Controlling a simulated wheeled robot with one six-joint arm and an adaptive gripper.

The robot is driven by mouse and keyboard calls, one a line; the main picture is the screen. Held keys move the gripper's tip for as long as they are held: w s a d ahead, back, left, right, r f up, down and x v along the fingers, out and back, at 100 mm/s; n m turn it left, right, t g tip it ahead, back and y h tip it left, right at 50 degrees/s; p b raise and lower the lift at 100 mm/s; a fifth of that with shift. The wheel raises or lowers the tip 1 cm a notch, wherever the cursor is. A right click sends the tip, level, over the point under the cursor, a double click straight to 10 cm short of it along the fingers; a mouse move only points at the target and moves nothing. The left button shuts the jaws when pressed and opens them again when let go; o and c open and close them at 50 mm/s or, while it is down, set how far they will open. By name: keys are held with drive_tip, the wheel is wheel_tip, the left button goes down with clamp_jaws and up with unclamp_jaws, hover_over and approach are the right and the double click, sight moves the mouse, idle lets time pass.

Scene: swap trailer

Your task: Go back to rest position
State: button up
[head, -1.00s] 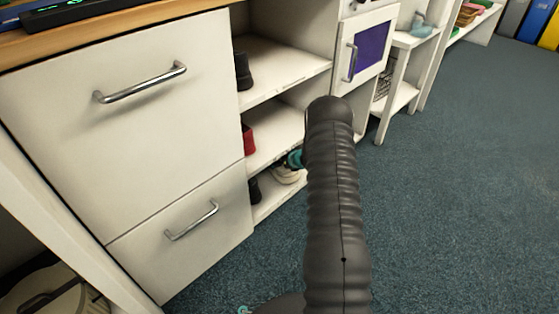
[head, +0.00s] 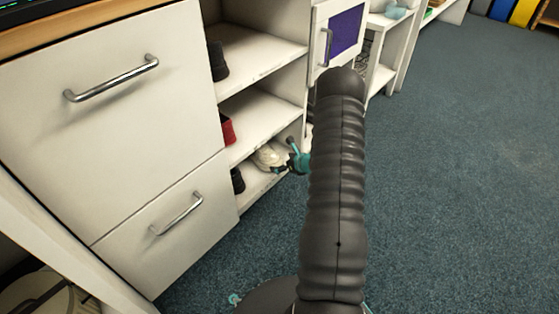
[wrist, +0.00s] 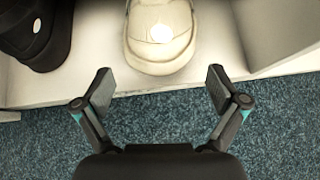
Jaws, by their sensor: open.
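My gripper (wrist: 158,92) is open in the wrist view, with its two dark fingers spread wide and nothing between them. A cream shoe (wrist: 160,38) stands just beyond the fingertips on the low shelf, apart from them as far as I can see. In the head view part of my gripper (head: 296,158) shows as teal and dark pieces in front of the lowest shelf, beside the cream shoe (head: 268,156). My dark ribbed arm hides the rest of it.
A dark shoe (wrist: 36,32) is left of the cream one. The shelf unit (head: 262,112) also holds a red shoe (head: 227,129) and a black shoe (head: 217,61). White drawers (head: 110,110) stand at the left. The carpet (head: 450,190) at the right is clear.

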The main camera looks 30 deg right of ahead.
idle(0.5)
drive_tip(key=s+a+n+g+y, duration=0.2)
drive_tip(key=s+a+n+y, duration=0.1)
drive_tip(key=s+a+n, duration=0.3)
drive_tip(key=s+a+r+n+g+y+p, duration=0.2)
drive_tip(key=s+a+r+n+g, duration=0.4)
drive_tip(key=a+r+n, duration=0.55)
drive_tip(key=s+a+r+n+t+h+p, duration=0.1)
drive_tip(key=s+r+n, duration=0.4)
drive_tip(key=r, duration=0.8)
drive_tip(key=s+a+r+n+t+h+p, duration=0.1)
drive_tip(key=s+a+r+n+h+p, duration=0.3)
drive_tip(key=s+r, duration=0.6)
drive_tip(key=s+a+r+n+t+h+p, duration=0.1)
drive_tip(key=s+r+n, duration=0.5)
drive_tip(key=r, duration=1.1)
drive_tip(key=s+a+h+p, duration=0.1)
drive_tip(key=s+a+p, duration=0.1)
drive_tip(key=a, duration=0.1)
drive_tip(key=shift+n+h, duration=0.3)
drive_tip(key=shift+n, duration=0.05)
